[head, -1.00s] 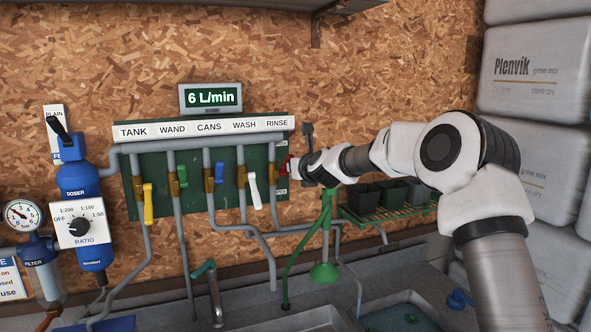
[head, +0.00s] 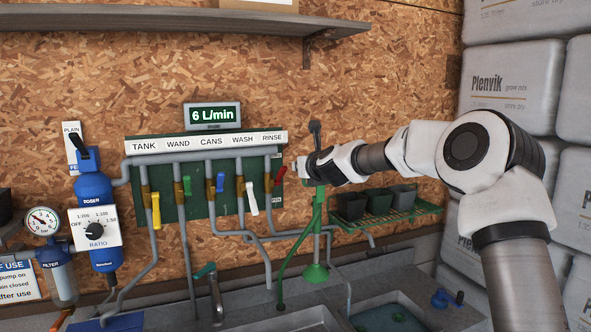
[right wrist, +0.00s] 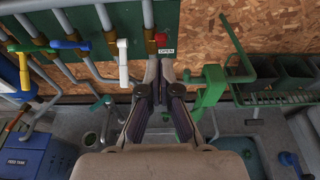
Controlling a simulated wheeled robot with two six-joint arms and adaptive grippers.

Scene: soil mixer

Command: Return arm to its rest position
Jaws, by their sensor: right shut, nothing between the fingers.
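My right arm reaches in from the right in the head view. Its gripper (head: 304,168) is just right of the red RINSE lever (head: 280,176), with a small gap between them in the picture. In the right wrist view the gripper (right wrist: 160,70) has its fingers together and empty, below the red handle (right wrist: 161,40) and its OPEN label (right wrist: 165,51). The green valve panel (head: 200,205) carries yellow, green, blue, white and red levers. The display (head: 212,116) reads 6 L/min. My left gripper is not in view.
A green stand (head: 317,235) rises close by the right gripper. A green rack (head: 385,217) with dark pots is under the forearm. White sacks (head: 510,90) are stacked at the right. A shelf (head: 180,22) overhangs the wall. Sinks (head: 390,312) lie below.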

